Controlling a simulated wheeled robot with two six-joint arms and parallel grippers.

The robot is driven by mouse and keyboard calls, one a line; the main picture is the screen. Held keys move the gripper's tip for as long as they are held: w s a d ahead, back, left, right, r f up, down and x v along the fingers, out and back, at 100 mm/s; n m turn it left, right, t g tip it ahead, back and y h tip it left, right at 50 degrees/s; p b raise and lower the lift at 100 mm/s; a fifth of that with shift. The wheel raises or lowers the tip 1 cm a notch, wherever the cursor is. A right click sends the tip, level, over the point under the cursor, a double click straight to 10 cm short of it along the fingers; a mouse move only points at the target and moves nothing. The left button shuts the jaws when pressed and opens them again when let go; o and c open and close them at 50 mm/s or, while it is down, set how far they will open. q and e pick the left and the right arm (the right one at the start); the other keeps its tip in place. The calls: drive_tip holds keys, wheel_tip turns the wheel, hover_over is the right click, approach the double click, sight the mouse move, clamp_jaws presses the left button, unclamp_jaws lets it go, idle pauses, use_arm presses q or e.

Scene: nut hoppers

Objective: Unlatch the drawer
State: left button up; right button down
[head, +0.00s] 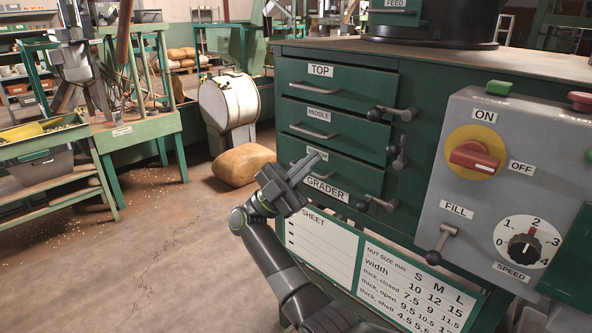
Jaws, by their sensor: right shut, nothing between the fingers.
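A green cabinet has a top drawer (335,88), a middle drawer (350,128) and a bottom drawer (345,170). All look closed. Each has a dark ball-ended latch lever at its right edge: the top latch (392,112) and bottom latch (378,203) lie roughly sideways, while the middle latch (398,151) stands nearly upright. My right gripper (312,162) is shut and empty. In the picture it overlaps the bottom drawer's front, left of the bottom latch, and covers part of its label and handle. I cannot tell whether it touches. My left gripper is not in view.
A grey control box (500,180) with a red switch, fill lever (441,240) and speed dial (523,248) stands close right of the latches. A size sheet (375,280) hangs below. A sack (243,164) and drum (229,103) lie left; the floor at left is open.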

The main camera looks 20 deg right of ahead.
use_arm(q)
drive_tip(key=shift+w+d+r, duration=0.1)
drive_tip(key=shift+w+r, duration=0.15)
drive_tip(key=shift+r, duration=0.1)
use_arm(e)
drive_tip(key=shift+w+a+f, duration=0.35)
drive_tip(key=shift+w+a, duration=0.3)
drive_tip(key=shift+a, duration=0.2)
